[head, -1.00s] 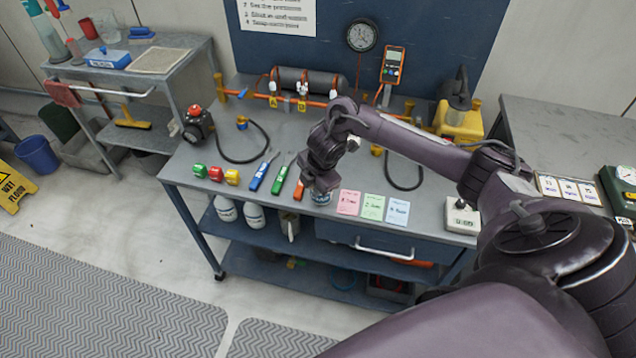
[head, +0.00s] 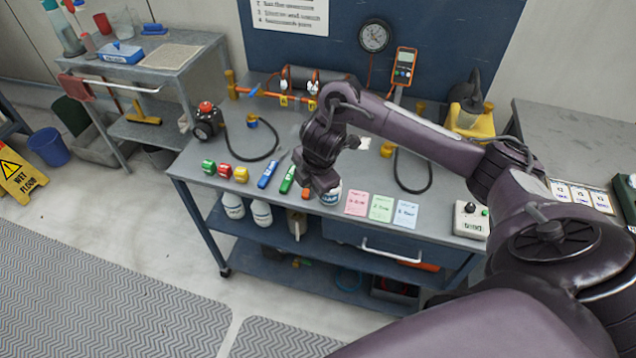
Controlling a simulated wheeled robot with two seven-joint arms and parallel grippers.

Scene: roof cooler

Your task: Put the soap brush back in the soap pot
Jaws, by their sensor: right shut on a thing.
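A small white and blue pot (head: 332,198), which looks like the soap pot, stands near the front edge of the blue-grey workbench (head: 262,206). My right gripper (head: 322,187) points down right at the pot and covers its top and left side. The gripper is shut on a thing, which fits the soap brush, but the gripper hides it. I cannot tell whether the brush is inside the pot's mouth or above it. My left gripper is not in view.
Green, red and yellow blocks (head: 224,170) and blue and green handled tools (head: 268,174) lie left of the pot. Pink, green and blue cards (head: 381,208) lie to its right. A grey control box (head: 471,220) sits at the front right.

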